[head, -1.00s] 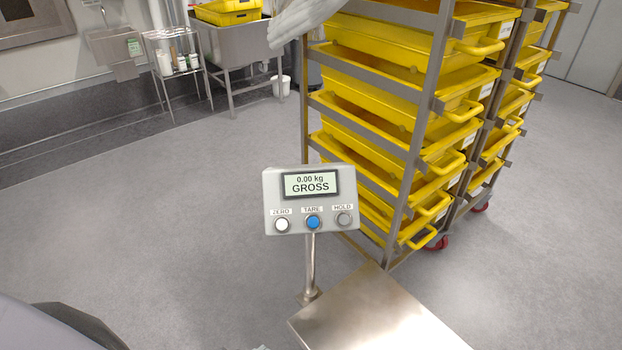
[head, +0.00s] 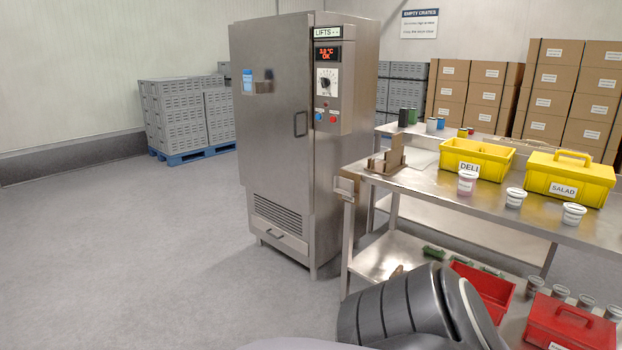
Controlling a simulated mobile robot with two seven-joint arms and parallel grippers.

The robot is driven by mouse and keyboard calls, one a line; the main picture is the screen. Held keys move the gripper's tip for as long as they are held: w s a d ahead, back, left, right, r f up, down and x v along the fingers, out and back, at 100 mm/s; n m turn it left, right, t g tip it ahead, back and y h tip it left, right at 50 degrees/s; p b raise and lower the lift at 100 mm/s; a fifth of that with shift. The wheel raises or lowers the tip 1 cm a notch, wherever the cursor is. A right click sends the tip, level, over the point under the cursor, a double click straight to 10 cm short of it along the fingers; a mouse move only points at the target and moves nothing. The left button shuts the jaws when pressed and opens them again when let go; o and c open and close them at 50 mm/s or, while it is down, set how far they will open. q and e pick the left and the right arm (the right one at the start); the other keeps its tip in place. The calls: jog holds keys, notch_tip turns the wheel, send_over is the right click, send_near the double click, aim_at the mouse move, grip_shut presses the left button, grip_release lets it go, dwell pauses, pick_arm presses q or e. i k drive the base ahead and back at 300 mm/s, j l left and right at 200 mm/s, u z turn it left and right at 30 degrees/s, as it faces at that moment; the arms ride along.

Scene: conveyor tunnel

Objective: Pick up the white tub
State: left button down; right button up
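Two small white tubs with lids and dark labels stand upright on the steel table at the right. One white tub (head: 515,199) is in front of the gap between two yellow boxes. The other white tub (head: 573,214) is nearer the table's front edge, by the SALAD box. A similar tub with pinkish contents (head: 466,183) stands to their left, by the DELI box. Which tub the task means, I cannot tell. Neither of my grippers is in view. A dark grey link of my own arm shows at the bottom.
The steel table (head: 432,198) carries a yellow DELI box (head: 475,158) and a yellow SALAD box (head: 569,178). Red boxes (head: 570,323) sit on its lower shelf. A steel cabinet (head: 275,135) stands left of it. The floor at left is clear.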

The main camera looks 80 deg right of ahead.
aim_at(573, 213)
jog(key=z, duration=3.85)
